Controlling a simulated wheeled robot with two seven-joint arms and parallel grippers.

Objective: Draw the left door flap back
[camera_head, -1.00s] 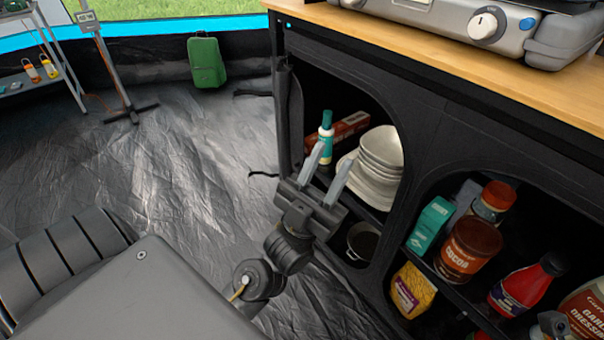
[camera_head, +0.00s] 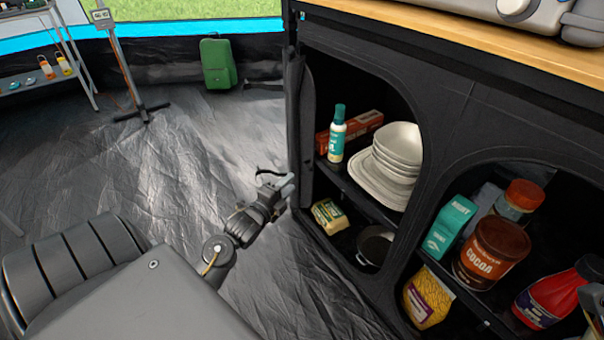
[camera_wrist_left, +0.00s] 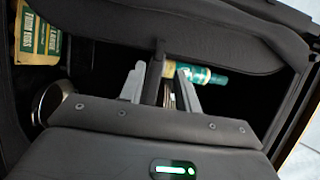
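The left door flap (camera_head: 307,125) is dark fabric hanging at the left edge of the cabinet's left opening, which shows its shelves. My left gripper (camera_head: 285,186) is low, just left of that edge, its fingers seen nearly edge-on. In the left wrist view my left gripper (camera_wrist_left: 162,85) has its fingers apart, pointing at the opening. A dark strip stands between them, and a dark fabric band crosses beyond; I cannot tell whether either is the flap or touches the fingers. A grey part at the lower right edge of the head view may be my right gripper (camera_head: 593,300).
The opening holds a teal bottle (camera_head: 337,133), white bowls (camera_head: 398,145), a yellow-green packet (camera_head: 330,216) and a pan (camera_head: 375,246). The right opening holds a cocoa jar (camera_head: 491,252) and other food.

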